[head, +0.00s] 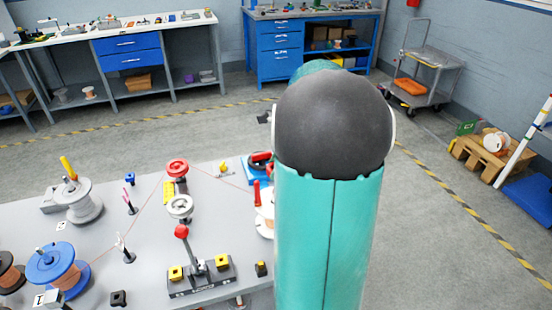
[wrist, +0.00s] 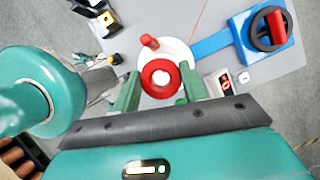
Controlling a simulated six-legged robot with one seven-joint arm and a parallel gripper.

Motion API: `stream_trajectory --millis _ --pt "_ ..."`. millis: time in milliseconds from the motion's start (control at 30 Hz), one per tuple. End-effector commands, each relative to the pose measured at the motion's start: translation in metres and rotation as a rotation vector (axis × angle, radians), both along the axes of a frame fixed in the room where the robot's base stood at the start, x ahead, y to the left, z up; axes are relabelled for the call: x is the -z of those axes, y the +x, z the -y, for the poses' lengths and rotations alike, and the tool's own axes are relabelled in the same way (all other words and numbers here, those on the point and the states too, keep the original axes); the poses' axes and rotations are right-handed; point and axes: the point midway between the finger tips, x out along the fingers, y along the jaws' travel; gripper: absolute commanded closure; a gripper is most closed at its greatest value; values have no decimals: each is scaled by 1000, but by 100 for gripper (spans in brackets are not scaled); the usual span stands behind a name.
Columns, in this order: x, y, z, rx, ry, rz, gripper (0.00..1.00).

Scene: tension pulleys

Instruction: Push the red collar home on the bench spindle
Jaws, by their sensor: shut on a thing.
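The red collar (wrist: 161,77) is a red ring with a pale round centre, seen from above in the wrist view. My gripper (wrist: 160,84) has its two green fingers on either side of it and is shut on it. A white disc (wrist: 179,50) with an upright red handle (wrist: 149,41) lies behind and below the collar. The pale centre may be the spindle's end; I cannot tell how far down the collar sits. In the head view my arm hides the collar and gripper, and only the left edge of the white disc (head: 262,222) shows.
A blue fixture with a red-and-black knob (wrist: 270,30) stands right of the disc. In the head view, a lever with a red ball (head: 181,232), a white handwheel (head: 180,206), a red knob (head: 177,168) and spools, including a blue one (head: 55,268), crowd the bench.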

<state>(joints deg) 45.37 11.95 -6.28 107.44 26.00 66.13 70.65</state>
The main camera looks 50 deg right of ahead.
Motion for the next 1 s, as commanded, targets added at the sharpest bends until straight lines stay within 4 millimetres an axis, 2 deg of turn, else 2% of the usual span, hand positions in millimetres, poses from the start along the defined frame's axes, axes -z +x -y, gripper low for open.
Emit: stream_trajectory --millis 300,500,1000 --pt "30 1 1 0 2 -2 79" --pt "42 2 2 0 1 -1 79" --pt "46 2 1 -1 0 0 79"
